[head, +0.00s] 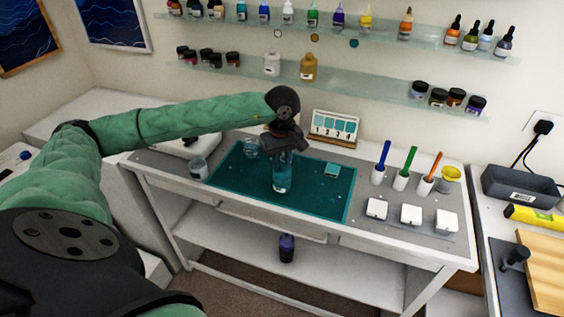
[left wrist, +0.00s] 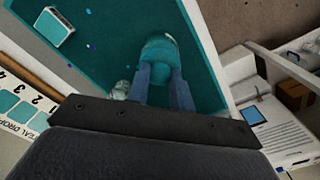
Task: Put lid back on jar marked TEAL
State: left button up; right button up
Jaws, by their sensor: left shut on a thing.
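My left gripper (head: 283,158) reaches over the teal mat (head: 229,177) and points down. Its fingers are shut on a clear cup with teal in its bottom (head: 281,183), which is upright over the mat; I cannot tell whether it touches. In the left wrist view the fingers (left wrist: 165,88) close on the same teal-tinted cup (left wrist: 162,48). A glass jar (head: 198,168) stands at the mat's left edge; its label is too small to read. Another clear vessel (head: 250,148) stands at the mat's back left. I cannot make out a lid. My right gripper is out of view.
A small teal-topped box (head: 332,170) lies on the mat's right side. A card with numbered teal swatches (head: 335,128) stands behind it. White cups with coloured handles (head: 401,181) and white blocks (head: 411,214) are right of the mat.

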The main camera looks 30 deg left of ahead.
pick_arm(q)
jog(key=shift+b, duration=0.35)
dwell(0.5)
jog(key=o, duration=1.5)
jog(key=shift+r, duration=0.1)
jog(key=shift+r+p, duration=0.45)
jog(key=shift+r, duration=2.95)
grip_shut()
jog(key=shift+f+b, duration=3.15)
jog(key=shift+f, duration=0.05)
